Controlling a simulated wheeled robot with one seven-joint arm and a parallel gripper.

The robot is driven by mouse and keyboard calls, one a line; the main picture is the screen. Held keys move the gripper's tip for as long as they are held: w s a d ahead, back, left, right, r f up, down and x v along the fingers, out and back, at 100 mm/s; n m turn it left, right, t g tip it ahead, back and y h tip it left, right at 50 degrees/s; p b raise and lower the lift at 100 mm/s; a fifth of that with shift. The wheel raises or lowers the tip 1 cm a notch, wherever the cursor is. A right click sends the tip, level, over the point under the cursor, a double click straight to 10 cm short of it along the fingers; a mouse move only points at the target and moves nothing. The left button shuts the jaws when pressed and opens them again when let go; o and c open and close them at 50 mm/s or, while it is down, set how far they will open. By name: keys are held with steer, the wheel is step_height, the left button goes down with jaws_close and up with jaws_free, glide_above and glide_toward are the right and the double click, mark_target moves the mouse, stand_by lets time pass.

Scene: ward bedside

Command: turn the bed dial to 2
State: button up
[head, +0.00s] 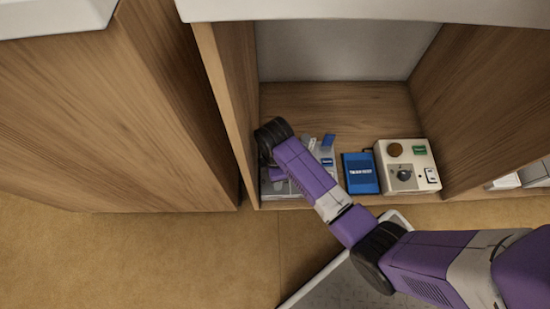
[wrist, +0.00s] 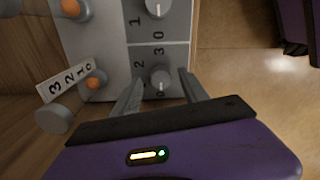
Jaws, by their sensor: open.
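A grey panel with several knobs lies on the cabinet floor; in the head view the panel (head: 325,158) is mostly behind my arm. In the wrist view the panel (wrist: 110,50) shows a grey dial (wrist: 160,78) with a pale pointer mark and printed digits around it, 3 and 0 among them. My gripper (wrist: 160,80) is open, its fingers on either side of this dial. I cannot tell whether they touch it. A second grey dial (wrist: 157,6) is at the top edge. No name label is readable, so I cannot tell which is the bed dial.
Orange knobs (wrist: 97,82) and a tilted "3 2 1 0" label (wrist: 66,80) are left of the fingers. In the head view a blue box (head: 361,174) and a beige control box (head: 424,158) with a dark knob stand right. Wooden cabinet walls (head: 222,85) close the sides.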

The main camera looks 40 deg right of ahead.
steer(key=shift+f, duration=0.75)
jaws_close()
steer(key=shift+r, duration=0.1)
